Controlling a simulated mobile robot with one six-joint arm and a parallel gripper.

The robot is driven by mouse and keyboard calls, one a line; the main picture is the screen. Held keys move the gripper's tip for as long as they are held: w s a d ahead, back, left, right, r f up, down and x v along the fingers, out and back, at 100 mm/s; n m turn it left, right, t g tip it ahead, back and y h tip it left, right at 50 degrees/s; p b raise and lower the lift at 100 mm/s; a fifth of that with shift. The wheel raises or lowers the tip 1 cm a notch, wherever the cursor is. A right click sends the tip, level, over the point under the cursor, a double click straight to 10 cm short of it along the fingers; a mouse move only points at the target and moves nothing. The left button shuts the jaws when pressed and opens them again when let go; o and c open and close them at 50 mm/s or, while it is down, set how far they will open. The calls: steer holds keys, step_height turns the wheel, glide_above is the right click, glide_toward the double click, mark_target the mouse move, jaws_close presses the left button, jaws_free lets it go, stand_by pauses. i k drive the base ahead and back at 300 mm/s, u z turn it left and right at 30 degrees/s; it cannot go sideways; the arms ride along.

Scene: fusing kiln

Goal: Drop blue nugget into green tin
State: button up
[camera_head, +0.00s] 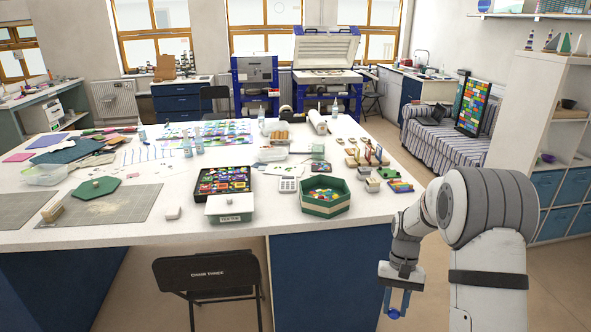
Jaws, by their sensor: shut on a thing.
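My gripper (397,305) hangs at the lower right, in front of the table and below its top, pointing down. Its fingers are shut on a small blue thing, the blue nugget (394,314), which is partly hidden between them. A green hexagonal tin (325,208) with a pale band stands open near the table's front edge, up and left of my gripper. Colourful pieces lie inside it. My gripper is well apart from the tin.
The white table (290,238) is crowded. A black folding chair (207,273) stands in front.

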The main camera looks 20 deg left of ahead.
mark_target(328, 198)
steer(key=u, duration=0.6)
steer(key=i, duration=1.05)
steer(key=z, duration=0.4)
